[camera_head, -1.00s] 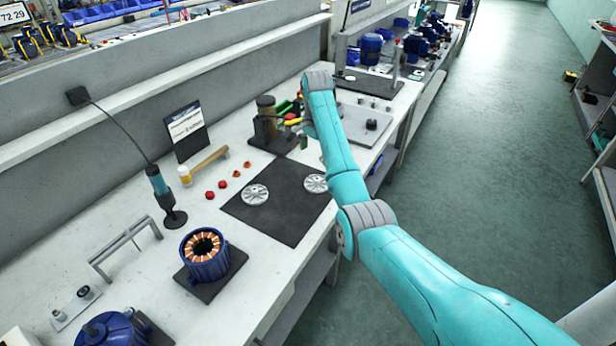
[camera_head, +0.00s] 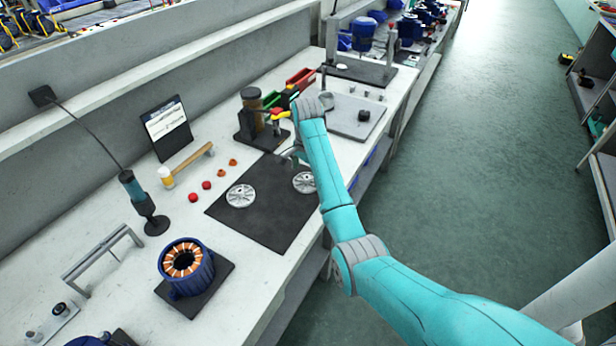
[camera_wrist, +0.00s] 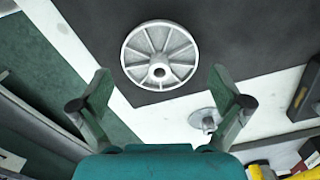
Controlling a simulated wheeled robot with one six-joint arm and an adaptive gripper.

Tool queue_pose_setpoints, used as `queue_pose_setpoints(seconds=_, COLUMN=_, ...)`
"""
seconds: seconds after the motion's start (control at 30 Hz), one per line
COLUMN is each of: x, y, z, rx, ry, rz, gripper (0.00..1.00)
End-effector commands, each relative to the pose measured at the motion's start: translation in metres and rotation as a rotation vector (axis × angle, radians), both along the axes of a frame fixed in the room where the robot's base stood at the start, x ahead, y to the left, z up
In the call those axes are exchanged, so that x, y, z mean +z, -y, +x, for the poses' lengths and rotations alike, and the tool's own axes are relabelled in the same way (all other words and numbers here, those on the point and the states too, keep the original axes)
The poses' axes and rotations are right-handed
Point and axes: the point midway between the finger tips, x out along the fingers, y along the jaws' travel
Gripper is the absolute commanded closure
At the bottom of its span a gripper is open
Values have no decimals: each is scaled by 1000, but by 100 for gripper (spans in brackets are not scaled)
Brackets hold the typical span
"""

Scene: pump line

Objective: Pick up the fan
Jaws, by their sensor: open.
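Two light-grey spoked metal discs lie flat on the black mat (camera_head: 258,226) in the head view. The right spoked disc, which looks like the fan (camera_head: 304,182), is partly covered by my arm. A spoked disc with a central hub, apparently this fan (camera_wrist: 160,55), fills the upper middle of the wrist view near the mat's edge. The left disc (camera_head: 240,195) lies apart from it. My gripper (camera_wrist: 163,84) is open and empty, its fingers spread to either side below the disc in the wrist view. In the head view my gripper (camera_head: 295,156) is partly hidden above the mat's far edge.
A small round grey part (camera_wrist: 204,120) sits on the white bench beside the mat. A dark stand with a brown cylinder (camera_head: 252,103) is behind the mat. A blue motor housing (camera_head: 186,268) stands in front. Red caps (camera_head: 206,185) lie left of the mat.

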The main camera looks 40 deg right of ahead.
Motion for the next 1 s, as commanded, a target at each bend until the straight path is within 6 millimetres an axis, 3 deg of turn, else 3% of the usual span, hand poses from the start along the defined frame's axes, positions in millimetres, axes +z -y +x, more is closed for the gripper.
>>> queue_pose_setpoints(seconds=0.13, x=-13, y=-7, z=-7, rx=0, ry=-1, rz=0, gripper=0)
queue_pose_setpoints(seconds=0.43, x=-15, y=-8, z=-8, rx=-1, ry=0, rz=0, gripper=0)
queue_pose_setpoints(seconds=0.6, x=-15, y=-8, z=-8, rx=-1, ry=0, rz=0, gripper=43)
queue_pose_setpoints(seconds=0.63, x=-15, y=-7, z=-8, rx=-1, ry=0, rz=0, gripper=47)
queue_pose_setpoints(seconds=0.73, x=-16, y=-8, z=-8, rx=-1, ry=-1, rz=0, gripper=53)
queue_pose_setpoints(seconds=1.0, x=-18, y=-8, z=-9, rx=0, ry=-3, rz=2, gripper=54)
